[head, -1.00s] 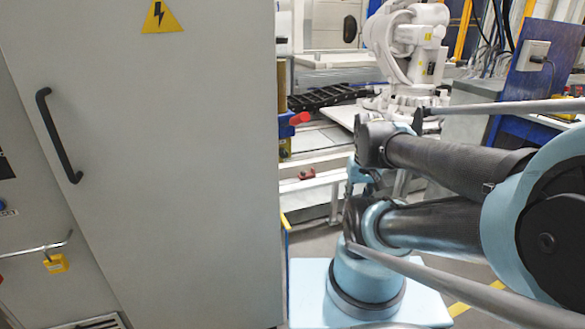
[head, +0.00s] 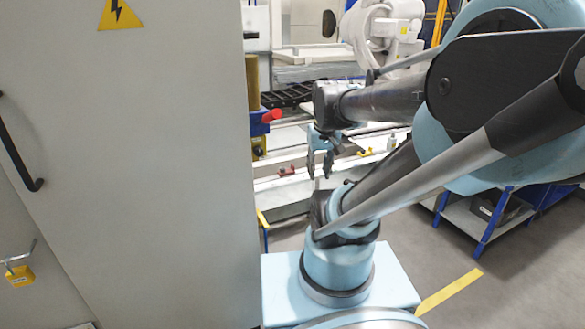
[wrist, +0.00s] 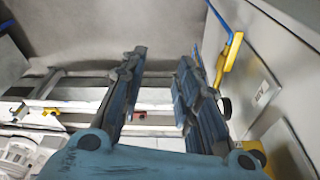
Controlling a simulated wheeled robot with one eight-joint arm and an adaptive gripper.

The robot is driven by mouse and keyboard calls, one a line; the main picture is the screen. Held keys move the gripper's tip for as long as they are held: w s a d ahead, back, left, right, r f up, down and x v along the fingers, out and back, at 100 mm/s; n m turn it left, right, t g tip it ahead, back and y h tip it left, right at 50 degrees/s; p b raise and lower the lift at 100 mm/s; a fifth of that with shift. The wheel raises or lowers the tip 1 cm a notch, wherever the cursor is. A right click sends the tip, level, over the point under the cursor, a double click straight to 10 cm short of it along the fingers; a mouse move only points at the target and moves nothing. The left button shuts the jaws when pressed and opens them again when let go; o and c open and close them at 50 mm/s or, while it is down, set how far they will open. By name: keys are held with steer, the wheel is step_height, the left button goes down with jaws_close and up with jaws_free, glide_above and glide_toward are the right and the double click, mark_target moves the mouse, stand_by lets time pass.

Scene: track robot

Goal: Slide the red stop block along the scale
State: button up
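A small red block (head: 287,170), which looks like the stop block, sits on a pale rail (head: 272,184) in the head view, left of my gripper. My gripper (head: 320,177) points down with its fingers apart and empty. It appears in front of the rail, and its exact distance from the block is hard to judge. In the wrist view, my open gripper (wrist: 162,64) has two dark blue fingers. I cannot make out scale markings.
A tall grey cabinet (head: 150,180) with a black handle stands close at the left. A red-tipped blue fixture (head: 262,125) is beside its edge. A white robot arm (head: 380,25) stands behind.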

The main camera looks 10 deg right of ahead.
steer(key=w+r, duration=0.4)
steer(key=w, duration=1.1)
steer(key=n+t+y, duration=0.1)
steer(key=n+t, duration=0.1)
steer(key=n, duration=0.1)
glide_above(293, 165)
steer(key=s+d, duration=0.2)
steer(key=s, duration=0.5)
step_height(293, 165, down, 22)
steer(key=x, duration=1.8)
steer(key=shift+w+a+f, duration=0.1)
steer(key=shift+w+a, duration=0.05)
steer(key=shift+w, duration=0.05)
jaws_close()
